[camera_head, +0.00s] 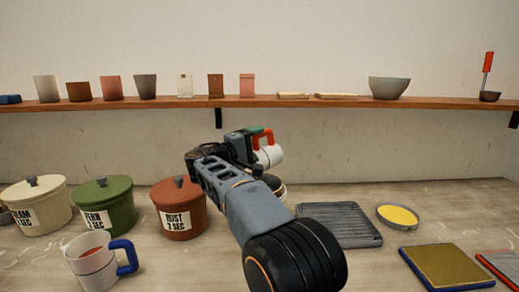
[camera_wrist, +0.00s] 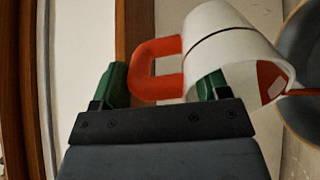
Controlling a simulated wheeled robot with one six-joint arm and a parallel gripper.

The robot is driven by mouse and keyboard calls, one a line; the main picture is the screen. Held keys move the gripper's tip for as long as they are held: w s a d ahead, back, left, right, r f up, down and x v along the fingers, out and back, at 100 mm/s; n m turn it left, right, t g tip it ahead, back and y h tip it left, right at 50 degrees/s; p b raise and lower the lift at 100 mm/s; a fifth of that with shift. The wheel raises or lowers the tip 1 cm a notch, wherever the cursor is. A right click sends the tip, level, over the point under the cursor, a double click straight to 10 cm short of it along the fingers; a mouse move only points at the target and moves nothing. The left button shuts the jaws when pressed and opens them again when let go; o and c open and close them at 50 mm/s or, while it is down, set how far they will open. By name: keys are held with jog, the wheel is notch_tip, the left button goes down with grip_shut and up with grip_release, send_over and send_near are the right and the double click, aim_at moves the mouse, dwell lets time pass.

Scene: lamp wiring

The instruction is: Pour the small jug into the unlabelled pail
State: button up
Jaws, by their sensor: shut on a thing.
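A white jug with a red handle (camera_head: 270,156) is held up and tipped over. In the wrist view the jug (camera_wrist: 222,42) lies on its side, mouth to the lower right, with red inside and a thin red streak at its lip. My gripper (camera_wrist: 163,85) is shut on the red handle, its green fingers on either side. A round grey vessel (camera_wrist: 303,75), perhaps the unlabelled pail, is beside the mouth at the right edge. In the head view my arm hides most of what stands below the jug. Another white jug with a blue handle (camera_head: 90,262) stands upright at front left with red contents.
Lidded labelled pots in cream (camera_head: 38,212), green (camera_head: 104,212) and rust (camera_head: 178,216) stand at left. A grey ribbed tray (camera_head: 340,228), a yellow-filled dish (camera_head: 398,217) and a gold-topped pad (camera_head: 445,266) lie at right. A shelf (camera_head: 300,103) with cups runs behind.

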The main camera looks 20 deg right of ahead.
jog(key=shift+s+a+f+t+h+b, duration=0.1)
jog(key=shift+s+a+t+h+b, duration=0.1)
jog(key=shift+a+h+b, duration=0.65)
jog(key=shift+s+a+t+h+b, duration=0.15)
jog(key=shift+a+h+b, duration=0.2)
jog(key=shift+b, duration=0.9)
jog(key=shift+a, duration=0.15)
dwell(1.2)
